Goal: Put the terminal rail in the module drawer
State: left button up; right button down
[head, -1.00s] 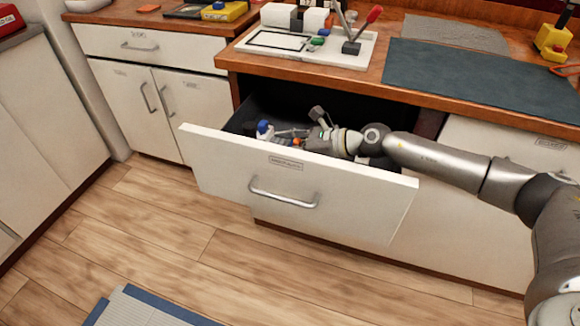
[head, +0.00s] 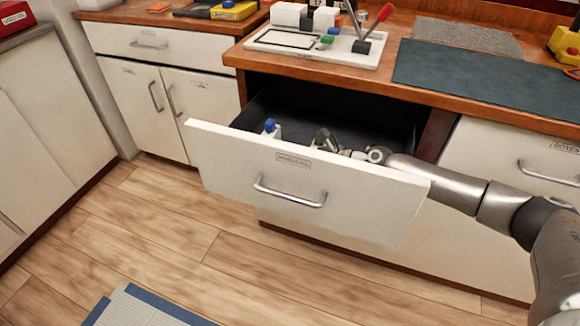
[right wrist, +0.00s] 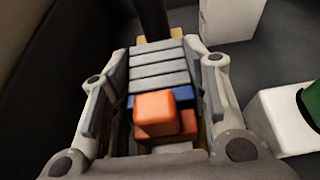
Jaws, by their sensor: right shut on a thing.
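The module drawer (head: 235,165) is pulled open below the counter, with a label and a bar handle on its white front. My right arm reaches over its front, and my right gripper (head: 326,143) is down inside the dark drawer, mostly hidden by the front panel. In the right wrist view my right gripper (right wrist: 155,95) is shut on the terminal rail (right wrist: 160,66), a grey ridged piece with orange and blue blocks between the fingers. The rail cannot be made out in the head view. Whether it touches the drawer floor is unclear. My left gripper is not in view.
A white module with a blue top (head: 270,127) stands in the drawer. The right wrist view shows a white module with a green part (right wrist: 285,120) close beside the gripper and another white block (right wrist: 228,20) further off. The counter above holds a white tray (head: 360,58) and a dark mat (head: 485,80).

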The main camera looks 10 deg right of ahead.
jog(key=c, duration=0.8)
grip_release()
jog(key=shift+f, duration=0.15)
jog(key=v, duration=1.1)
jog(key=shift+s+d+r, duration=0.2)
jog(key=shift+s+d, duration=0.05)
jog(key=shift+d, duration=0.1)
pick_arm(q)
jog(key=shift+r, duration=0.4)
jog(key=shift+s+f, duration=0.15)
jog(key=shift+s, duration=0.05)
pick_arm(e)
jog(key=shift+r, duration=0.1)
